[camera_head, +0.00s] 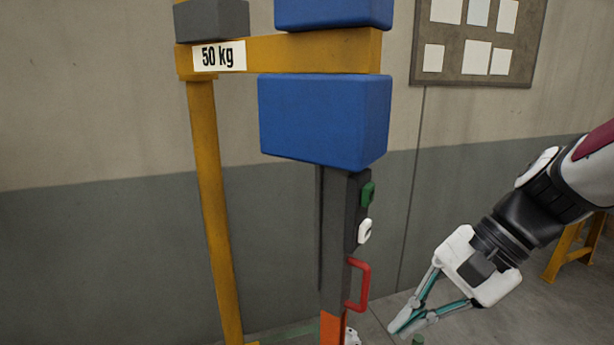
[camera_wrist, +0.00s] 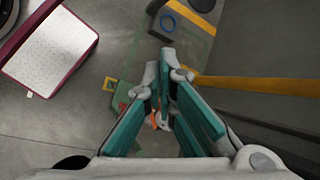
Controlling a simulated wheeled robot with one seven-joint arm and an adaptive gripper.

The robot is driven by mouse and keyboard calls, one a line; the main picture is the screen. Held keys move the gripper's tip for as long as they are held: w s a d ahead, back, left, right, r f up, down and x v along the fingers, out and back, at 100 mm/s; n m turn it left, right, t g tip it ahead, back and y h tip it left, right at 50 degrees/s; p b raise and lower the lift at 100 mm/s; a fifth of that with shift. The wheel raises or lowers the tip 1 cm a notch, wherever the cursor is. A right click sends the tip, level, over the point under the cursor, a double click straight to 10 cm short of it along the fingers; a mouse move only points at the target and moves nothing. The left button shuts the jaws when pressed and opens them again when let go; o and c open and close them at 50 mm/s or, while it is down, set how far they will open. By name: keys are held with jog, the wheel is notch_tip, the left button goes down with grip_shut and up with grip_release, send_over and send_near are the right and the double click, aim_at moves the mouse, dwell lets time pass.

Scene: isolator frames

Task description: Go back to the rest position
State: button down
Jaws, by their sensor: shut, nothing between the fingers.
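My gripper (camera_head: 400,326) is at the lower right in the head view, at the end of my arm and pointing down and to the left. Its teal fingers come together at the tips, with nothing between them. It also shows in the wrist view (camera_wrist: 167,55), hanging over the floor. A frame stands to its left in the head view, with a yellow post (camera_head: 212,200) and a dark column (camera_head: 335,230). On the column are a red handle (camera_head: 360,283), a white part (camera_head: 364,231) and a green part (camera_head: 367,194). The gripper appears apart from the handle.
Blue blocks (camera_head: 325,120) and a yellow beam labelled 50 kg (camera_head: 300,54) sit high on the frame. A board with papers (camera_head: 450,45) hangs on the wall. A yellow stand (camera_head: 568,250) is at the far right. Open grey floor (camera_wrist: 100,120) shows in the wrist view.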

jog(key=s+d+r+n+t+h, duration=0.3)
jog(key=s+d+n+t+h, duration=0.1)
jog(key=s+n+h, duration=0.3)
jog(key=shift+s+d+n+t, duration=0.4)
jog(key=shift+d+n, duration=0.45)
jog(key=shift+n, duration=0.15)
